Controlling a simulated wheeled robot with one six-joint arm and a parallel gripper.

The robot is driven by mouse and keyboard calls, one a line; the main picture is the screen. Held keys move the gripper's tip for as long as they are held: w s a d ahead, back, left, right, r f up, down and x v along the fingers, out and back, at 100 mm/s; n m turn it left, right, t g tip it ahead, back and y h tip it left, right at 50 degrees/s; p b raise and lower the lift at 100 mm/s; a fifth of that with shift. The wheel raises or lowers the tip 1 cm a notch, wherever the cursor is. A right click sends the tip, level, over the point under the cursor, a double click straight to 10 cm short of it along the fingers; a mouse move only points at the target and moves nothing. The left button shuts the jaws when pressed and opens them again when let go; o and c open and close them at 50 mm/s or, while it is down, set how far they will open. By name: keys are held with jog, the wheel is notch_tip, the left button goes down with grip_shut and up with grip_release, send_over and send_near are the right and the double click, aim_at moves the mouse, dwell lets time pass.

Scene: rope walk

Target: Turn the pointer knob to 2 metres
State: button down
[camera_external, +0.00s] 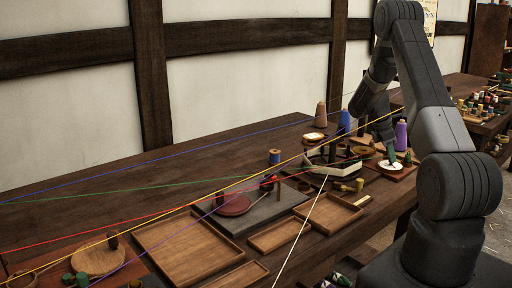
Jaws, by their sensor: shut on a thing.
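My arm reaches down from the right to the far right part of the long wooden bench. My gripper (390,150) is over a small white round dial (391,168) on a reddish-brown base (406,175). It is shut on the pointer knob (392,158), a small dark green piece standing over the dial. The jaws hide much of the knob. The dial's marks and the way the pointer faces are too small to read.
Coloured ropes stretch across the bench, and a yellow rope (240,184) passes close to my arm. A purple spool (401,134) and a blue cone (345,121) stand near the gripper. Wooden trays (187,247) lie in front. Bare bench (120,190) is at the back left.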

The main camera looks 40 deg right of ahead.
jog(key=m+g+y+b, duration=0.1)
jog(key=m, duration=0.3)
jog(key=shift+w+d+m, duration=0.1)
jog(key=shift+d+m, duration=0.05)
jog(key=shift+m, duration=0.25)
jog(key=shift+d+m+y+b, duration=0.1)
jog(key=shift+m+y+b, duration=0.9)
jog(key=shift+m, duration=1.5)
jog(key=shift+y+p, duration=0.3)
jog(key=c, duration=1.3)
grip_release()
jog(key=b+v, duration=0.1)
jog(key=v, duration=1.3)
jog(key=shift+w+f, duration=0.1)
jog(key=shift+w, duration=0.05)
